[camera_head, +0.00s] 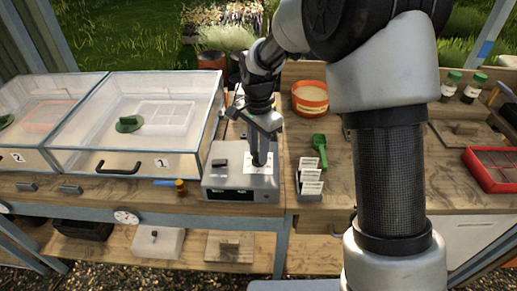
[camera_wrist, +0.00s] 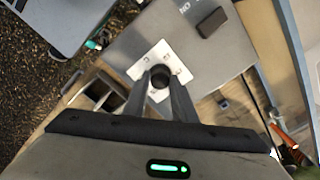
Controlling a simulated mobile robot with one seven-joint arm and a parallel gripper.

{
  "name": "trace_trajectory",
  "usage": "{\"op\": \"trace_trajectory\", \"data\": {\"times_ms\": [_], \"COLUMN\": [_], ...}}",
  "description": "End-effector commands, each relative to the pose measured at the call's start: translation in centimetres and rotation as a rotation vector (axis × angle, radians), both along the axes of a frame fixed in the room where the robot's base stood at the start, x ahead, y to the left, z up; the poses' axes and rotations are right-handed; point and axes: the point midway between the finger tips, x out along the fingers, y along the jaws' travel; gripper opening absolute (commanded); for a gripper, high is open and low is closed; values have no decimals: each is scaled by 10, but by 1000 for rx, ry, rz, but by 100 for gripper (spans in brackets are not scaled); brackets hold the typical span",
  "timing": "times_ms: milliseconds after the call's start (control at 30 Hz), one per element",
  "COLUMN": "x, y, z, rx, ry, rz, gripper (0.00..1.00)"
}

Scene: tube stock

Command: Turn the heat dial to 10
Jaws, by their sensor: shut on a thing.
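The heat dial (camera_wrist: 161,75) is a dark round knob on a white plate (camera_wrist: 148,60) on top of a grey control box (camera_head: 225,184). In the wrist view my gripper (camera_wrist: 160,84) has its two fingers on either side of the dial, shut on it. In the head view my gripper (camera_head: 258,163) points down onto the right part of the box top and hides most of the dial. A dark block-shaped control (camera_wrist: 211,22) sits on the same box top, left of the plate in the head view. The display (camera_head: 232,194) on the box front is too small to read.
Two clear-lidded boxes marked 1 (camera_head: 140,115) and 2 (camera_head: 40,110) stand left of the control box. A small holder with white labels (camera_head: 310,185) and a green scoop (camera_head: 320,146) are close on its right. An orange pot (camera_head: 310,97) stands behind.

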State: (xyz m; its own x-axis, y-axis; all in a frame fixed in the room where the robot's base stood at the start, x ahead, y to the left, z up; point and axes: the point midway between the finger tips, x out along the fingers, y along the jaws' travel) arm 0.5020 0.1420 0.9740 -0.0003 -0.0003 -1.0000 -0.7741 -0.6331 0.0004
Motion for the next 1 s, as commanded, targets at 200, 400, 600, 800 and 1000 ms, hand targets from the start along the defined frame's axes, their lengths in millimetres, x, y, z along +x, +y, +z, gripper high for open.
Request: {"op": "trace_trajectory", "data": {"times_ms": [200,400,600,800,1000], "x": [0,0,0,0,0], "y": [0,0,0,0,0], "z": [1,1,1,1,1], "rx": [1,1,0,1,0], "ry": [-1,-1,0,-1,-1], "rz": [204,394,584,775,964], "gripper": [2,2,2,2,2]}}
